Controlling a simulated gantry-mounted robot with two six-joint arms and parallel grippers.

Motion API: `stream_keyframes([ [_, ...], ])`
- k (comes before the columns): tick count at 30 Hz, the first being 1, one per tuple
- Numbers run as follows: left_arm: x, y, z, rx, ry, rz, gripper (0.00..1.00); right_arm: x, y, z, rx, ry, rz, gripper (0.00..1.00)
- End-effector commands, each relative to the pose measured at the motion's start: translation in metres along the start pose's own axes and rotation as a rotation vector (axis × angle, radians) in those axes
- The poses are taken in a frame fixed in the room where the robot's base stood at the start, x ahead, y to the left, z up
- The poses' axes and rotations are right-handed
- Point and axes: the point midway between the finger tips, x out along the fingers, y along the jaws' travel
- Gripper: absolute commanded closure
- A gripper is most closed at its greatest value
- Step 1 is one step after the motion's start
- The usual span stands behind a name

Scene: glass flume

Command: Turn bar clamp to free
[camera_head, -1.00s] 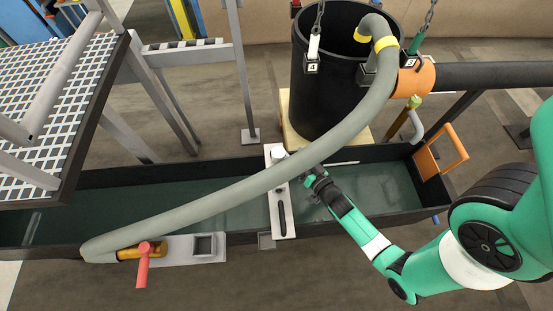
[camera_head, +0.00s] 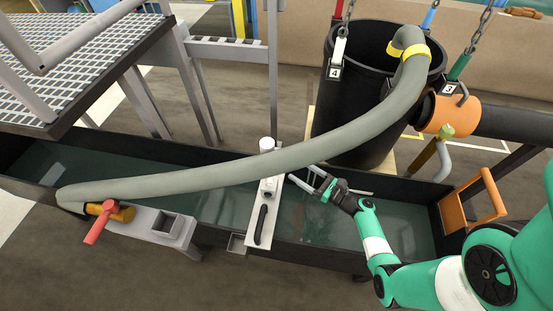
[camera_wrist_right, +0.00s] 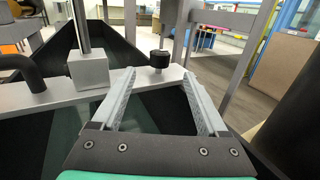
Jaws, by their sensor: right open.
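The bar clamp is a pale grey bar (camera_head: 253,236) lying across the flume. A white-capped round knob (camera_head: 267,144) stands at its far end and a long black handle (camera_head: 260,224) lies at its near end. In the right wrist view the bar (camera_wrist_right: 125,88) crosses ahead, with a dark knob (camera_wrist_right: 159,60), a block with an upright rod (camera_wrist_right: 88,69) and a black curved handle (camera_wrist_right: 22,70). My right gripper (camera_head: 301,172) is right of the bar, open and empty. In the right wrist view its spread fingers (camera_wrist_right: 159,75) point toward the dark knob, which stands beyond them. My left gripper is not in view.
A thick grey hose (camera_head: 225,174) arches above the flume (camera_head: 205,164) and passes close by the far knob. A black barrel (camera_head: 350,135) stands behind. A red-handled valve (camera_head: 99,222) is at left, and an orange frame (camera_head: 469,208) is at right.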

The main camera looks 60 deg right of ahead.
Motion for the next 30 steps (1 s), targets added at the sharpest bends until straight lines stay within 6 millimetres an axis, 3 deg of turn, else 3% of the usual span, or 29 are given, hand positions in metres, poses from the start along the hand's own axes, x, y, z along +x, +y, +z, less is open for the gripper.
stream_keyframes([
  [15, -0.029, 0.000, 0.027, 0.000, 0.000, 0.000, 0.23, 0.099, 0.001, -0.004, -0.004, 0.001, 0.003, 0.23],
  [20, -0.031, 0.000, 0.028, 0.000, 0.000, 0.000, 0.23, 0.111, 0.001, -0.002, -0.002, 0.003, 0.001, 0.23],
  [27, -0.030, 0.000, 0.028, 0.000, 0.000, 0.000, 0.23, 0.112, 0.001, -0.001, -0.003, 0.003, 0.000, 0.23],
  [30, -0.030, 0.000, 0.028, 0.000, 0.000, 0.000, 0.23, 0.112, 0.001, -0.001, -0.003, 0.003, 0.000, 0.42],
])
